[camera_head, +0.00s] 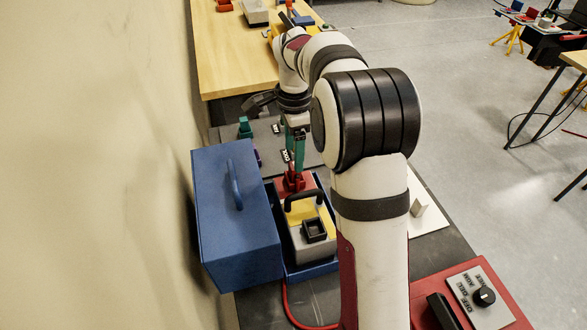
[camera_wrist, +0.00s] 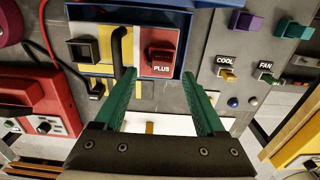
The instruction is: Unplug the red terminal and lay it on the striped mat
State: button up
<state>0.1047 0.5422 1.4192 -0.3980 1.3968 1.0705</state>
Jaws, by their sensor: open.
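The red terminal (camera_head: 291,184) stands on the red end of a grey and yellow battery (camera_head: 325,247) in the blue box. In the wrist view the red terminal (camera_wrist: 159,60) sits above the word PLUS, between and just beyond my green fingertips. My gripper (camera_head: 294,160) points down above the terminal; in the wrist view my gripper (camera_wrist: 158,78) is open with nothing held. From these views I cannot tell whether the fingers touch the terminal. I cannot make out a striped mat with certainty.
A black handle (camera_head: 303,196) arches beside the red terminal, and a black square terminal (camera_head: 314,229) is nearby. A red unit with a dial (camera_head: 484,296) is at lower right. A wooden table (camera_head: 231,60) lies beyond.

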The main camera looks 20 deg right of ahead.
aim_at(293, 175)
notch_tip(293, 175, down, 6)
jog(key=shift+w+d+r, duration=0.1)
jog(key=shift+w+d, duration=0.05)
grip_shut()
dwell(0.3)
